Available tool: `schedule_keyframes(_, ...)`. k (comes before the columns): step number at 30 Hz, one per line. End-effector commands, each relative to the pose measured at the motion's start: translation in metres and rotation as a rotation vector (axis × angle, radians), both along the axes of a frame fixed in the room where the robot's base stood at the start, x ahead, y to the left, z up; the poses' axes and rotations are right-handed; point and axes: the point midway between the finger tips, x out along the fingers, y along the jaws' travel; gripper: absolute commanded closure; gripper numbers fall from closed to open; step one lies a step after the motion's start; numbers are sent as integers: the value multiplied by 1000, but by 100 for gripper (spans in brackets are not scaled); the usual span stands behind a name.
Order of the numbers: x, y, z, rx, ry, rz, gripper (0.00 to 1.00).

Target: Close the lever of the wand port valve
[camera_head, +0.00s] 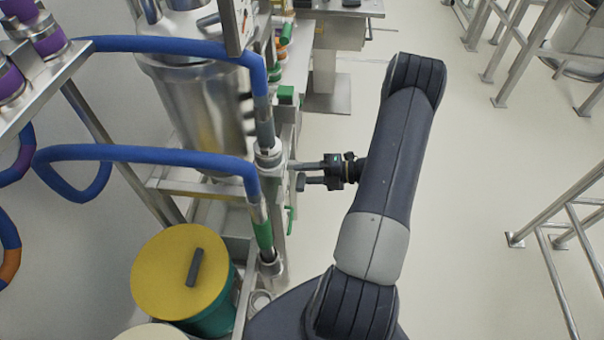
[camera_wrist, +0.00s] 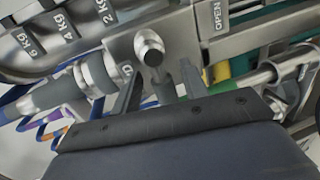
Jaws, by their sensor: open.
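My gripper (camera_head: 296,174) reaches left from my arm towards the frame where the blue hoses end, its two fingers apart. In the wrist view my gripper (camera_wrist: 162,76) is open, with one finger on each side of a dark stem below a round metal knob (camera_wrist: 150,47). This knob and stem look like the valve's lever, but I cannot tell for certain. Contact with the fingers is unclear. A metal plate marked "OPEN" (camera_wrist: 217,16) is just right of the knob. In the head view the lever is too small to make out beside the pipe fitting (camera_head: 268,157).
Two blue hoses (camera_head: 150,154) arch in from the left. A steel vessel (camera_head: 195,100) stands behind the frame, and a yellow-lidded green bin (camera_head: 178,270) sits at lower left. A weight scale plate (camera_wrist: 75,30) is at upper left in the wrist view. Floor to the right is open, with metal railings (camera_head: 560,250) beyond.

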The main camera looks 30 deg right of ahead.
Motion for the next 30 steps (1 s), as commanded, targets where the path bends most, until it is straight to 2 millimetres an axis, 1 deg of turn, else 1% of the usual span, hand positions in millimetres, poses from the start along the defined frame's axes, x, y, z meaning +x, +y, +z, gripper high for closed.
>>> schedule_keyframes(1, -4, -8, 0, -3, -2, -5, 58)
schedule_keyframes(9, -34, -52, 9, -3, -1, -6, 58)
schedule_keyframes(12, -43, -65, 13, -2, -1, -5, 58)
schedule_keyframes(15, -49, -73, 16, -1, 0, -3, 58)
schedule_keyframes(20, -53, -79, 18, -1, 1, -2, 58)
schedule_keyframes(30, -51, -77, 18, 1, 1, 0, 58)
